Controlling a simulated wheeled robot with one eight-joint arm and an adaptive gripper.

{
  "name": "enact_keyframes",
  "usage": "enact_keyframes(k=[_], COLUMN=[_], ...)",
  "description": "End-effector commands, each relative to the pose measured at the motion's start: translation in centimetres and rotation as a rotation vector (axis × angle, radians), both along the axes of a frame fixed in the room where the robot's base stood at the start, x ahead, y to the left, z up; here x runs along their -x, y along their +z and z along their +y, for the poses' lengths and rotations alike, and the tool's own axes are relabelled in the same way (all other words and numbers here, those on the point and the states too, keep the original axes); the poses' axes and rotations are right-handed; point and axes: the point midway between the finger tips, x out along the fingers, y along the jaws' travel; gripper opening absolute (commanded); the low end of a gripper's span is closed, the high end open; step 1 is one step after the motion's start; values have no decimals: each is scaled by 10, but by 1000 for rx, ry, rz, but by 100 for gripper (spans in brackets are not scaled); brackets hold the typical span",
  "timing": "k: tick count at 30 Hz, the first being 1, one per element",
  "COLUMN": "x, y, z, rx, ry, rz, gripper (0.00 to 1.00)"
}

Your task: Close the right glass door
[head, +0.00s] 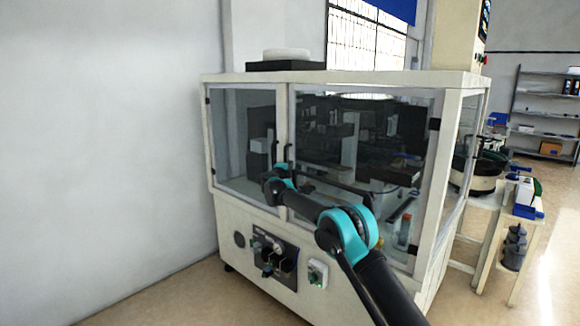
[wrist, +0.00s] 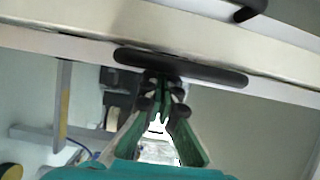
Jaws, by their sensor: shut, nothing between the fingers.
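The right glass door (head: 350,135) is the wide pane on the front of the white cabinet, hinged at its right side. It looks nearly flush with the frame; I cannot tell whether a small gap remains. Its black handle (head: 288,153) stands at its left edge, and it also shows as a dark bar across the wrist view (wrist: 215,76). My gripper (wrist: 160,84) is shut and empty, with its fingertips at the middle of this bar. They look very close to it; I cannot tell whether they touch. In the head view my wrist hides the fingers.
The narrower left glass door (head: 235,135) looks shut, with its own black handle (head: 274,150) close beside the right one. A control panel (head: 270,255) is on the cabinet front below. A side table (head: 520,222) stands at the right. Floor at lower left is clear.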

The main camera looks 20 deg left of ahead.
Motion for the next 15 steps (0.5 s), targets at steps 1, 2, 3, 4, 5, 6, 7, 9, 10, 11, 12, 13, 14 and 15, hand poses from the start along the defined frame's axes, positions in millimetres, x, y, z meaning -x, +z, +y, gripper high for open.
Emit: enact_keyframes(k=[1,2,3,4,5,6,7,9,10,11,12,13,14,15], x=[-5,-2,4,8,13,21,27,42,48,55,64,71,77,84], y=[0,0,0,0,0,0,0,0,0,0,0,0,0,0], z=[-14,-14,-14,-14,-14,-12,-11,-10,-9,-8,-8,-7,-7,-6], rx=[1,0,0,0,0,-1,-1,-1,-1,-2,-2,-2,-2,-2], ry=[-22,-22,-21,-21,-20,-19,-17,-14,-12,-11,-10,-10,-9,-8], rz=[0,0,0,0,0,0,0,0,0,0,0,0,0,0], gripper=[0,0,0,0,0,0,0,0,0,0,0,0,0,0])
